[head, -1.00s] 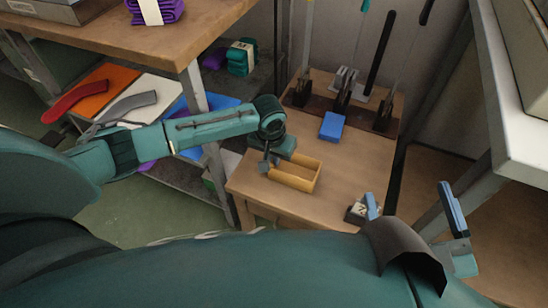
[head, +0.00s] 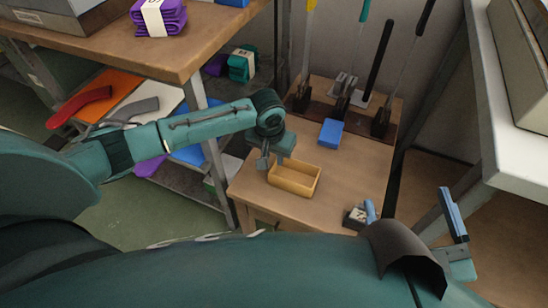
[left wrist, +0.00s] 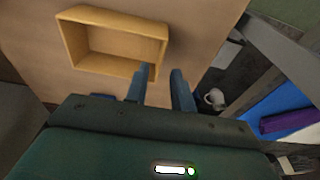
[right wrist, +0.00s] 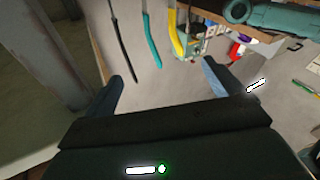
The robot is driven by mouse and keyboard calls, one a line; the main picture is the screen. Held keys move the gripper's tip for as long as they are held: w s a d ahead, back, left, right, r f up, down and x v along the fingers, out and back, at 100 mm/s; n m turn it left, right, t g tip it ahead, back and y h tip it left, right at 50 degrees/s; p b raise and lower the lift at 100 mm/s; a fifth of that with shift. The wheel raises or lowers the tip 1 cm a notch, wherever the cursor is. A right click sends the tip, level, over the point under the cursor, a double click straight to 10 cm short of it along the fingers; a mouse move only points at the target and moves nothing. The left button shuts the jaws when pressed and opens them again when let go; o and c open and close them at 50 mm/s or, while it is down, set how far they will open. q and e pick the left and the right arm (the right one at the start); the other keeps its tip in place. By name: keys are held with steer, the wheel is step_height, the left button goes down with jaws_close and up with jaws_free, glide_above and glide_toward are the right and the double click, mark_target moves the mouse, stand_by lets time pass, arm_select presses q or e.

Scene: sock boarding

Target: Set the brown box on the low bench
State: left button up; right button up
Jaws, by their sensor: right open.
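The brown box (head: 292,187) is a light-brown, open-topped tray resting on the low bench (head: 345,172). It also shows in the left wrist view (left wrist: 100,66), upright with an empty interior. My left gripper (head: 266,160) is at the box's left end in the head view. In the left wrist view its fingers (left wrist: 160,85) are apart, close to one corner of the box, with no clear grip on it. My right gripper (head: 454,214) is open and empty to the right of the bench; its two fingers (right wrist: 162,82) show wide apart.
A blue block (head: 331,132) and several upright long-handled tools in dark holders (head: 381,123) stand at the bench's back. A small grey-and-blue item (head: 359,215) lies near its front right. A higher wooden table (head: 165,50) is at left, a white shelf (head: 510,150) at right.

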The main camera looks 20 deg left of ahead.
arm_select(q)
step_height(320, 180, up, 7)
steer(key=s+p, duration=0.1)
steer(key=p, duration=0.1)
steer(key=s+d+m+t+h, duration=0.2)
steer(key=s+d+t+h, duration=0.15)
steer(key=d, duration=0.35)
steer(key=s+d+m+t+h, duration=0.2)
steer(key=s+d+h, duration=0.15)
steer(key=d, duration=0.25)
steer(key=s+a+r+m+t, duration=0.2)
steer(key=s+a+r+t, duration=0.3)
steer(key=s+r+t, duration=0.3)
step_height(320, 180, up, 4)
steer(key=shift+a+f+t, duration=0.1)
steer(key=shift+a+t, duration=0.25)
steer(key=shift+t, duration=0.3)
arm_select(e)
steer(key=shift+w+d+f+m+g+h, duration=0.1)
steer(key=shift+d+f+m+g+h, duration=0.5)
steer(key=shift+h, duration=0.3)
arm_select(q)
steer(key=shift+s, duration=0.15)
